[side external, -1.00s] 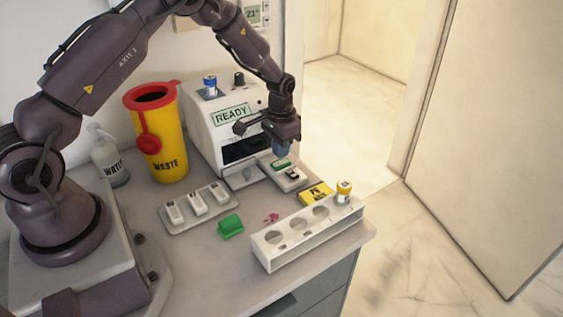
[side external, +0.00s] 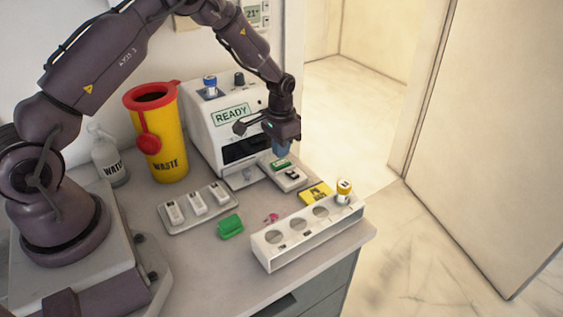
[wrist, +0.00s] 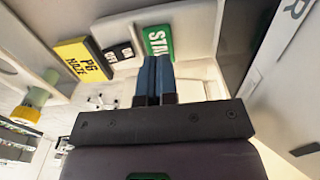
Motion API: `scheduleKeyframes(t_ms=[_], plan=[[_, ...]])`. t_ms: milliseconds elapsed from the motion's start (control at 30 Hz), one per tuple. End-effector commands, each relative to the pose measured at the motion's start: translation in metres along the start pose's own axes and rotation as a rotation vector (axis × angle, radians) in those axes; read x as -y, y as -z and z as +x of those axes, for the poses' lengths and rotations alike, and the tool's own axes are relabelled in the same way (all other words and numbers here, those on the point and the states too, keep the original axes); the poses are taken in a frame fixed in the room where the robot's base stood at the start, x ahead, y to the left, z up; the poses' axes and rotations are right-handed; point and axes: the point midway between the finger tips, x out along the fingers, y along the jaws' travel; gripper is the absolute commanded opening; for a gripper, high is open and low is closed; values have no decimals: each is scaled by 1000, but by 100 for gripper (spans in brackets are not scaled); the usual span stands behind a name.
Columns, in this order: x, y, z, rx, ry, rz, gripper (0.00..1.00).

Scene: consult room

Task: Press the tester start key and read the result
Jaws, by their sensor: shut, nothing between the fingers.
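The tester (side external: 206,132) is a white box with a READY display (side external: 231,115) and a dark slot in its front. A low keypad block (side external: 290,178) sits before it, with a green key (side external: 281,163) and a small dark key (side external: 292,174). In the wrist view the green start key (wrist: 158,41) shows white letters, partly hidden by my fingers. My gripper (side external: 281,151) is shut and empty, with blue fingertips pointing down just above the green key. In the wrist view its two blue fingers (wrist: 154,76) are together. I cannot tell whether they touch the key.
A white rack (side external: 310,236) with a yellow-capped tube (side external: 344,190) stands at the front right. A yellow box (side external: 315,193), a green clip-like object (side external: 230,226), a tray of cassettes (side external: 178,227) and a yellow waste bin (side external: 168,139) are also on the counter.

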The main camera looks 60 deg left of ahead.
Motion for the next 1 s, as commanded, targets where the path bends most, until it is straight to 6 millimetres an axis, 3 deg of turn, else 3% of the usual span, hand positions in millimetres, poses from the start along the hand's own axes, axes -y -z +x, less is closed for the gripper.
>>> scheduleKeyframes(t_ms=[1000], plan=[[0,0,10,-1,0,0,0]])
